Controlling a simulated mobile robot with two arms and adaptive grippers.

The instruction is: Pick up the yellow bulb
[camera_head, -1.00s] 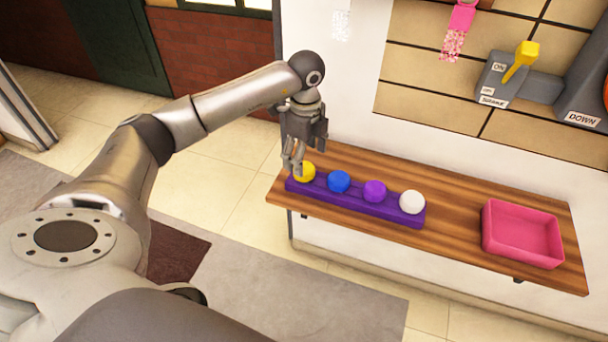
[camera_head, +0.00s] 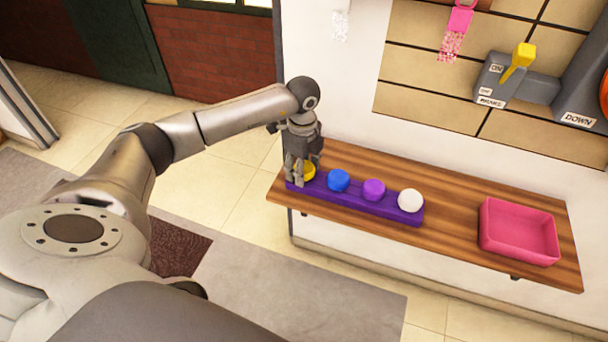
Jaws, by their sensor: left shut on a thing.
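The yellow bulb (camera_head: 309,171) sits at the left end of a purple holder (camera_head: 395,213) on a wooden shelf. My left gripper (camera_head: 300,175) comes down over it from above, and its fingers are shut on the bulb. The fingers hide the left part of the bulb. The bulb is still at the holder, with no gap that I can make out. My right gripper is not in view.
A blue bulb (camera_head: 339,180), a purple bulb (camera_head: 374,189) and a white bulb (camera_head: 410,200) stand to the right in the same holder. A pink tray (camera_head: 488,228), empty, stands at the right on the wooden shelf (camera_head: 455,205). A yellow-handled brake lever (camera_head: 518,62) is on the wall.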

